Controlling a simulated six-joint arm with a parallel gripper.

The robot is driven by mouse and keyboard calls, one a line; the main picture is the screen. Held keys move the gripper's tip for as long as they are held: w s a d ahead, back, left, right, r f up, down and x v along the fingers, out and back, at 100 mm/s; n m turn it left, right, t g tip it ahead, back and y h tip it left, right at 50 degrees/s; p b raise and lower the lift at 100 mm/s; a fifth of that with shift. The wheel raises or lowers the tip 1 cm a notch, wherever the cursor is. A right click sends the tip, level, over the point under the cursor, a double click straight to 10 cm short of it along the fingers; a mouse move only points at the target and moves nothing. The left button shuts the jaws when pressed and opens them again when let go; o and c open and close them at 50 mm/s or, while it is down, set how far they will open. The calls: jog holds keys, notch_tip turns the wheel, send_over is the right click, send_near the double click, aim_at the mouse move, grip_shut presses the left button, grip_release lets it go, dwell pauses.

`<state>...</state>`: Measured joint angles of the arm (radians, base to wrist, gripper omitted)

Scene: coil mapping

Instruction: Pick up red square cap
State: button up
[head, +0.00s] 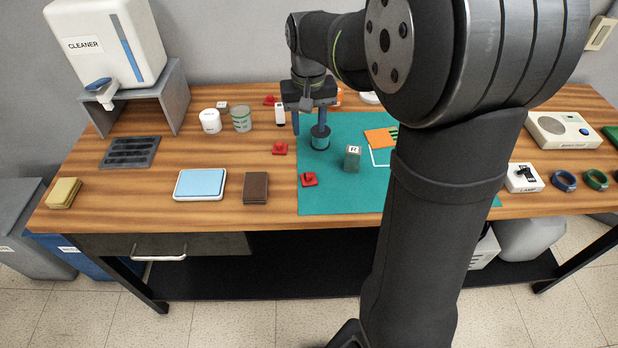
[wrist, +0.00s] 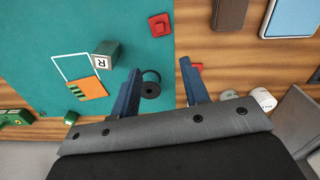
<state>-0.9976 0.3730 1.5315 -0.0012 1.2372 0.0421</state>
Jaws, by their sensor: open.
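Several small red pieces are in view. One red square piece with a raised knob (head: 309,180) lies on the teal mat's left part and also shows in the wrist view (wrist: 159,24). A second red piece (head: 280,148) lies on the wood just left of the mat; in the wrist view (wrist: 197,67) it is partly hidden behind a finger. A third red piece (head: 269,100) lies farther back. I cannot tell which one is the cap. My gripper (head: 309,130) is open and empty, pointing down above the mat's left edge, behind the two nearer red pieces; its blue fingers also show in the wrist view (wrist: 160,68).
A dark-topped cylinder (head: 320,138) stands close by my right finger. A green block marked R (head: 352,158) stands on the teal mat (head: 335,200). A brown block (head: 256,188) and blue pad (head: 200,184) lie left. Cans (head: 241,119) stand behind.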

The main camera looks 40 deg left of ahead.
send_over(309, 174)
jog(key=f, duration=1)
jog(key=shift+w+a+f, duration=0.2)
jog(key=shift+f, duration=0.05)
jog(key=shift+s+d+f, duration=0.1)
jog(key=shift+f, duration=1.25)
jog(key=shift+s+d+f, duration=0.1)
jog(key=shift+f, duration=1.2)
grip_shut()
